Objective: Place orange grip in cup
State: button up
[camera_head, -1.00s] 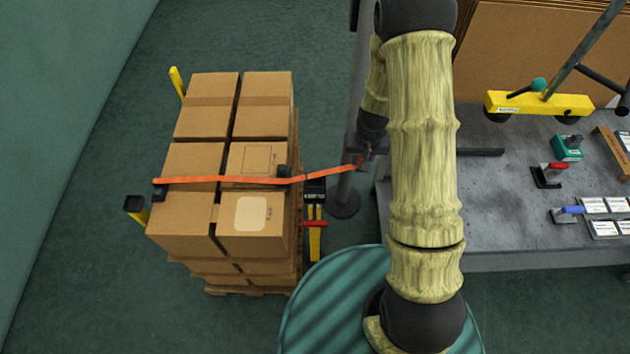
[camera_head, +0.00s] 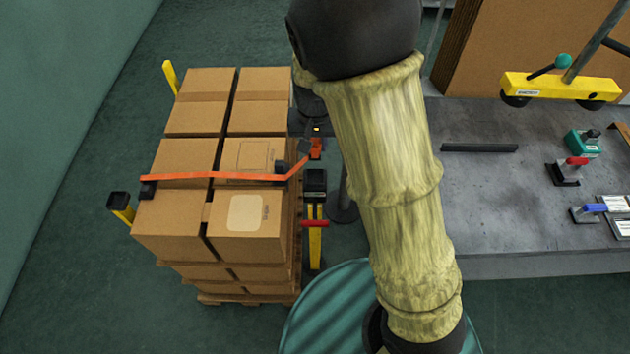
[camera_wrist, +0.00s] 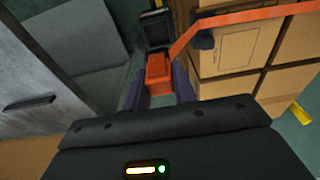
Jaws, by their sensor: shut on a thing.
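The orange grip (camera_head: 316,149) is a small orange block at the free end of the orange strap (camera_head: 215,177). The strap runs across the stacked boxes. My gripper (camera_wrist: 159,90) is shut on the grip (camera_wrist: 157,70), seen between its fingers in the wrist view. The head view shows my gripper (camera_head: 307,142) small and partly hidden by my arm. The cup (camera_head: 316,182) is a black square holder on a yellow post beside the stack. The grip is above and beyond the cup in the head view, apart from it. The wrist view also shows the cup (camera_wrist: 155,30).
Boxes (camera_head: 185,225) are stacked on a pallet left of the cup. A red handle (camera_head: 314,223) crosses the yellow post. Other black-topped yellow posts (camera_head: 122,208) stand left. A grey workbench (camera_head: 500,190) with clamps and a yellow lifter (camera_head: 560,88) is at right.

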aim_at(315, 153)
jog(key=shift+f, duration=0.1)
notch_tip(315, 153, down, 6)
jog(key=shift+f+b, duration=0.1)
jog(key=shift+b, duration=0.2)
jog(key=shift+f, duration=1.8)
jog(key=shift+f, duration=0.15)
jog(key=o, duration=1)
jog(key=shift+o, duration=0.2)
